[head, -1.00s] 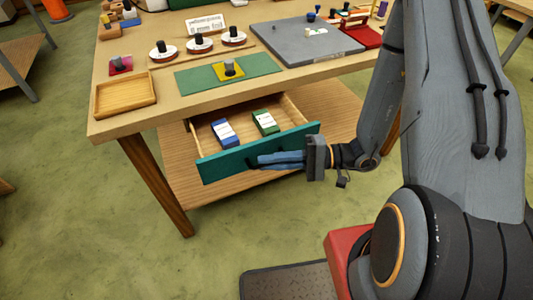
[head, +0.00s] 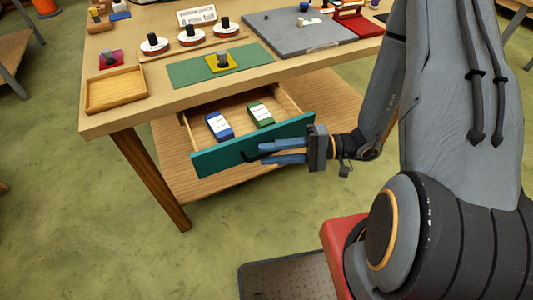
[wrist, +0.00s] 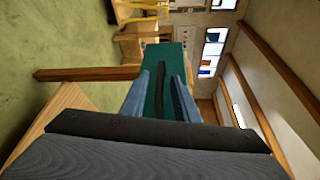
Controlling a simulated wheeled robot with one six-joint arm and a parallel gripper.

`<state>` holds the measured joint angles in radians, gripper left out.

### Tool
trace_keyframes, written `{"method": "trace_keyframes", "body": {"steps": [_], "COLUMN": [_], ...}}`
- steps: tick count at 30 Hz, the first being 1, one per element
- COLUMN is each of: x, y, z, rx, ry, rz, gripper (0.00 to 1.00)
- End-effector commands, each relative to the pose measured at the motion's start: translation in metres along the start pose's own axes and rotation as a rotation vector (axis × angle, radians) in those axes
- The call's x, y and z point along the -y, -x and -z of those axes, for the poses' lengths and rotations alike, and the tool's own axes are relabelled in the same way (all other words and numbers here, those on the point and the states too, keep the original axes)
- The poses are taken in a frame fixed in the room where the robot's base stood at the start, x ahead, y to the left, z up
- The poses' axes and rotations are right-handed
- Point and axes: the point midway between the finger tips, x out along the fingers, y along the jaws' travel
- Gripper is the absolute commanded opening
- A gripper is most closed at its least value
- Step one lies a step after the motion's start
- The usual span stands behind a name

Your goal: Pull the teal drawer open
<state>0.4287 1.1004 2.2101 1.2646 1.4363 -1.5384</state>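The teal drawer (head: 220,160) stands pulled out from under the table, its interior showing in the head view. Its teal front also shows in the wrist view (wrist: 170,52). A dark bar handle (wrist: 160,92) runs along that front. My gripper (head: 263,153) is at the front, coming from the right. Its two blue fingers are apart, and in the wrist view (wrist: 160,77) the handle lies between them with a gap on each side. In the head view the fingers cover part of the handle.
A blue box (head: 219,125) and a green box (head: 261,114) lie in the drawer. The table (head: 140,117) above bears a wooden tray (head: 115,90), a green mat (head: 190,75) and a grey board (head: 290,35). A wooden leg (head: 155,185) stands left of the drawer.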

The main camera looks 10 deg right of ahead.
Motion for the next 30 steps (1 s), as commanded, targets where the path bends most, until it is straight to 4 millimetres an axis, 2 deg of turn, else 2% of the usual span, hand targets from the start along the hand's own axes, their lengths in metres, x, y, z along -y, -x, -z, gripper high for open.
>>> {"method": "trace_keyframes", "body": {"steps": [6,12,30], "x": [-0.001,-0.001,0.0], "y": [0.035,0.057,0.062], "z": [0.002,0.001,0.0], "rx": [-0.006,-0.003,0.0], "ry": [0.002,0.002,0.001], "rz": [0.0,0.0,-0.001], "gripper": [0.28,0.28,0.28]}}
